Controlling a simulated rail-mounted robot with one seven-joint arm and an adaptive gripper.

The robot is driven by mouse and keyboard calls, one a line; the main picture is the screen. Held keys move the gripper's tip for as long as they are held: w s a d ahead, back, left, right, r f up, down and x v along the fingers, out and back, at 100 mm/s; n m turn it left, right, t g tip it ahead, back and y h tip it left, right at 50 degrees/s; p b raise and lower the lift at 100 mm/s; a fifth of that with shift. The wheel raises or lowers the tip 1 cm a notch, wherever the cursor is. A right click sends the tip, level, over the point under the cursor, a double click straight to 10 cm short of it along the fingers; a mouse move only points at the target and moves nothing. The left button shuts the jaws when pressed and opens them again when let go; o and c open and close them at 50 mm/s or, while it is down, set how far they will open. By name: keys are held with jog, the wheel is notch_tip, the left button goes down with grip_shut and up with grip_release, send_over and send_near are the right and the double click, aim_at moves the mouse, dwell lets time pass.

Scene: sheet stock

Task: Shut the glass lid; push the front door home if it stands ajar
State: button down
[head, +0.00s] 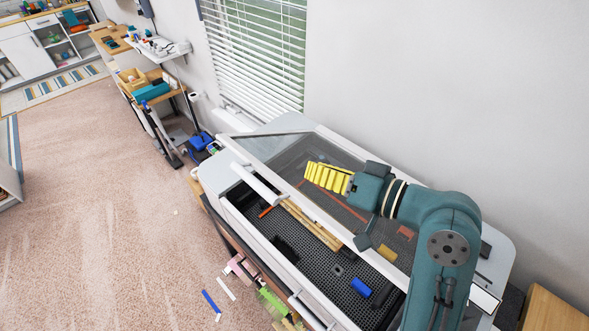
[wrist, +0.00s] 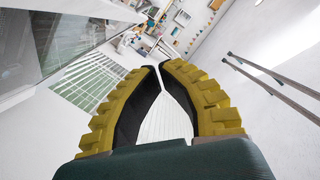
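The glass lid (head: 285,150) of the white machine stands partly raised, its white front bar and handle (head: 257,183) above the open bed. My gripper (head: 308,172) has yellow ribbed fingers and shows over the glass in the head view; I cannot tell whether it touches the lid. In the wrist view the fingertips (wrist: 160,67) come together with nothing visible held between them. Glass also shows at the upper left of the wrist view (wrist: 55,35). The front door (head: 270,262) is at the machine's lower front, with a pale handle (head: 312,312); I cannot tell whether it is ajar.
The dark perforated bed (head: 325,262) holds wooden strips (head: 310,225), a blue piece (head: 361,287) and other scraps. Coloured offcuts (head: 270,300) lie low beside the front. The wall and window blinds (head: 255,50) stand close behind. Carpet (head: 110,220) at left is mostly clear.

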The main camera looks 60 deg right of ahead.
jog(key=w, duration=0.3)
jog(key=w+f+p, duration=0.1)
jog(key=w, duration=0.2)
jog(key=w+p, duration=0.1)
jog(key=w, duration=0.2)
jog(key=shift+d+f, duration=0.1)
jog(key=shift+f, duration=0.1)
jog(key=a+f, duration=0.1)
jog(key=a+f+p, duration=0.1)
jog(key=f, duration=0.1)
jog(key=shift+a+f, duration=0.1)
jog(key=shift+a, duration=0.05)
jog(key=shift+f, duration=0.1)
